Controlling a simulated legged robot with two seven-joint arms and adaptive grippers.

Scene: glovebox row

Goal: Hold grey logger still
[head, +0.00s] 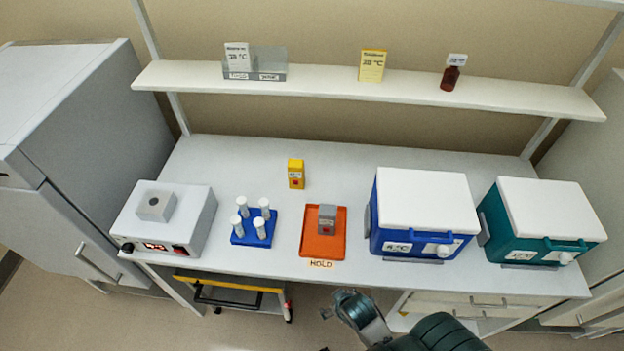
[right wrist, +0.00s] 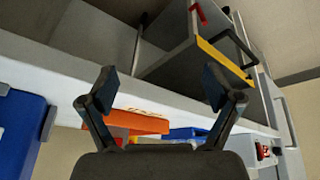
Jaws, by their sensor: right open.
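The grey logger (head: 327,218), a small upright block with a red mark on its front, stands on the orange tray (head: 311,244) marked HOLD near the bench's front edge. The tray's orange edge also shows in the right wrist view (right wrist: 140,122), beyond my fingers; the logger cannot be made out there. My right gripper (right wrist: 162,86) is open and empty, its two fingers spread apart. In the head view it shows in front of the bench, below the tray and apart from the logger. My left gripper is not in view.
A blue tube rack (head: 252,238) stands left of the tray, a blue cooler (head: 424,214) right of it, then a teal cooler (head: 543,224). A yellow box (head: 296,174) stands behind. A yellow-edged cart (head: 228,284) is under the bench.

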